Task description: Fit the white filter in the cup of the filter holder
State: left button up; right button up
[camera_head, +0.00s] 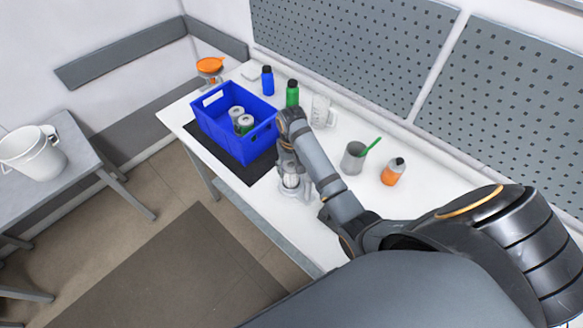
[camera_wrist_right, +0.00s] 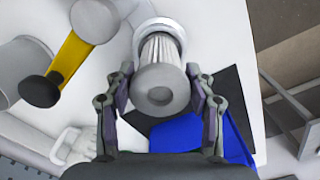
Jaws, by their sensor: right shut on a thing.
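The white filter (camera_wrist_right: 160,50) is a pleated cylinder with a grey round cap (camera_wrist_right: 162,88) toward the right wrist camera. My right gripper (camera_wrist_right: 161,80) is shut on it, one finger on each side. Beyond its far end is a pale round rim (camera_wrist_right: 165,22), which looks like the filter holder's cup. I cannot tell whether the filter's end is inside the cup or over it. In the head view the filter holder (camera_head: 290,192) stands near the table's front edge, and my right arm partly hides my gripper (camera_head: 288,165) and the filter. My left gripper is not in view.
A blue crate (camera_head: 217,135) holding cans stands on a dark mat (camera_head: 262,172) to the left. Green (camera_head: 292,93) and blue (camera_head: 267,80) bottles, a clear jug (camera_head: 320,110), a grey mug (camera_head: 354,158) and an orange bottle (camera_head: 393,172) stand behind and right.

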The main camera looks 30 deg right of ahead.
jog(key=shift+f, duration=0.25)
dwell(0.3)
jog(key=o, duration=1.6)
jog(key=shift+r, duration=3)
